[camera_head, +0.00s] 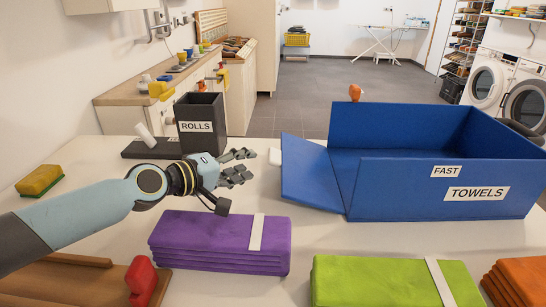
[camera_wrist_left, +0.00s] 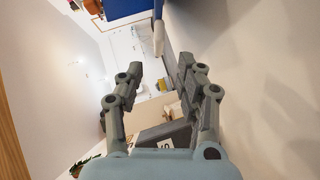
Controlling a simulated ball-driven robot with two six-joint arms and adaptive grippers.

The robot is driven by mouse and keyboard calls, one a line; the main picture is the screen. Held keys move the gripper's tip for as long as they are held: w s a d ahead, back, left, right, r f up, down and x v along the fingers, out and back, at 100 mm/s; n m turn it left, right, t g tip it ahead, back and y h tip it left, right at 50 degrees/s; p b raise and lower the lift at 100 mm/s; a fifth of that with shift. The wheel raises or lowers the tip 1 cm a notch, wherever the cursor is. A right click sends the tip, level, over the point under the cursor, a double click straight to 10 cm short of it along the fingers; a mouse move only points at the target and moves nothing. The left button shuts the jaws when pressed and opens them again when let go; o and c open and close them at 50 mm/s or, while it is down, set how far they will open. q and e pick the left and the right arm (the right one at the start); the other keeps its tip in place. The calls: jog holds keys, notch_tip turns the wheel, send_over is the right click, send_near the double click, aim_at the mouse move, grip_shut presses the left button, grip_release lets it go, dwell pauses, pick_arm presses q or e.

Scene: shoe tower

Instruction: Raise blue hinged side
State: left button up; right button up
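A blue box (camera_head: 400,195) labelled FAST and TOWELS stands at the right of the table. Its blue hinged side (camera_head: 312,178) is folded outward at the left end, leaving that end open. A white tab (camera_head: 275,157) shows at the panel's outer far edge; a white piece (camera_wrist_left: 158,38) also shows beside blue in the left wrist view. My left gripper (camera_head: 248,166) is left of the panel, apart from it, fingers pointing right. Its fingers (camera_wrist_left: 160,85) are spread and empty in the left wrist view. My right gripper is not in view.
Purple towels (camera_head: 220,240) lie below my left gripper, with green towels (camera_head: 375,282) and orange towels (camera_head: 522,280) to the right. A dark ROLLS holder (camera_head: 200,112) stands behind. A sponge (camera_head: 40,180) and a red object (camera_head: 141,280) are at left.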

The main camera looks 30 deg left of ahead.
aim_at(274, 154)
pick_arm(q)
jog(key=b+x, duration=0.1)
jog(key=x, duration=0.8)
jog(key=shift+w+d+b, duration=0.15)
jog(key=shift+w+b, duration=0.2)
jog(key=shift+w, duration=0.05)
jog(key=shift+c, duration=1.2)
grip_shut()
